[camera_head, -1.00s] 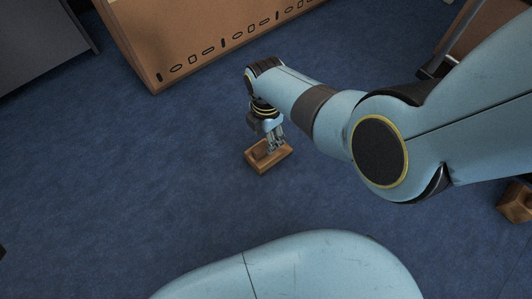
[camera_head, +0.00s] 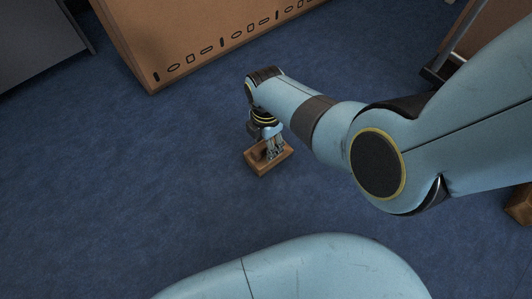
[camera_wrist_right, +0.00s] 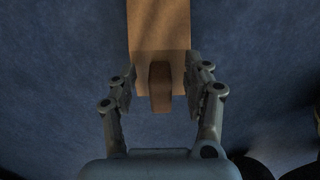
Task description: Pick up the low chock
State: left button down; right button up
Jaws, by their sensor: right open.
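The low chock (camera_head: 268,160) is a brown wooden block with a raised part, lying on the blue floor near the middle of the head view. It also shows in the right wrist view (camera_wrist_right: 159,35), with its narrower raised part (camera_wrist_right: 160,86) between the fingers. My right gripper (camera_head: 273,150) is down at the chock from above. In the right wrist view my right gripper (camera_wrist_right: 158,85) is open, one finger on each side of the raised part, with a gap on both sides. My left gripper is not in view.
A large brown box (camera_head: 205,40) with dark markings stands at the back. A grey cabinet (camera_head: 35,40) is at the upper left. Another wooden block (camera_head: 521,205) sits at the right edge. Blue floor around the chock is clear.

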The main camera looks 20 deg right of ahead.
jog(key=shift+c, duration=0.3)
grip_shut()
jog(key=shift+r, duration=0.15)
